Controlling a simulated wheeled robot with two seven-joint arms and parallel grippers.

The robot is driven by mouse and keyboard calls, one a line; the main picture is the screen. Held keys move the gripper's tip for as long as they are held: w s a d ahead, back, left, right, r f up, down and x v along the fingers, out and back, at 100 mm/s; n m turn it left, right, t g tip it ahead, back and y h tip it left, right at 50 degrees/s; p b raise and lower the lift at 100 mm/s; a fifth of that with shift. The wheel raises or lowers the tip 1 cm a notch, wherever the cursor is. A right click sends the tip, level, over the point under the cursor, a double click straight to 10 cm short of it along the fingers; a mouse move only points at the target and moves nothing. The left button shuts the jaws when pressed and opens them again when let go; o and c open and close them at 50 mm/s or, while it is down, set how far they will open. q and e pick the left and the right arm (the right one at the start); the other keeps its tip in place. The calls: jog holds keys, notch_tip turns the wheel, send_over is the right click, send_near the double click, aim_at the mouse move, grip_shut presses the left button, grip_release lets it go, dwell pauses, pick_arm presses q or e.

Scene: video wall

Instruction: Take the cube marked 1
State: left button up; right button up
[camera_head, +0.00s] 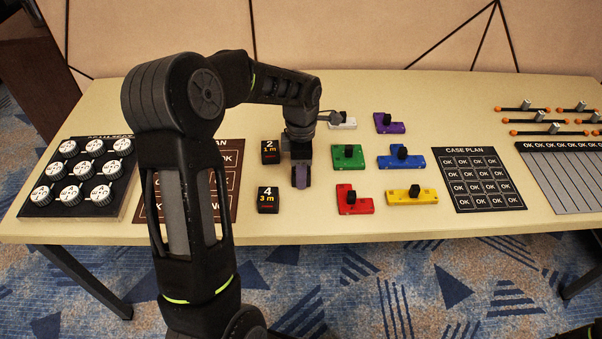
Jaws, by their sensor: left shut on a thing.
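My left gripper (301,182) points down over the table, just right of the black cubes. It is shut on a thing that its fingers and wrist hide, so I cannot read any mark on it. A black cube marked 2 (270,152) stands just left of the gripper. A black cube marked 4 (268,199) stands nearer the front edge, left of and below the fingers. No face marked 1 shows. My right gripper is not in view.
Green (348,157), red (354,200), blue (401,160), yellow (409,196) and purple (389,123) pieces with black knobs lie to the right. A knob panel (82,176) is at left, a case plan board (478,179) at right. Table (330,230) is bare in front.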

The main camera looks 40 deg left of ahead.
pick_arm(q)
notch_tip(320, 180, up, 10)
dwell(0.6)
dwell(0.5)
jog(key=shift+r, duration=0.1)
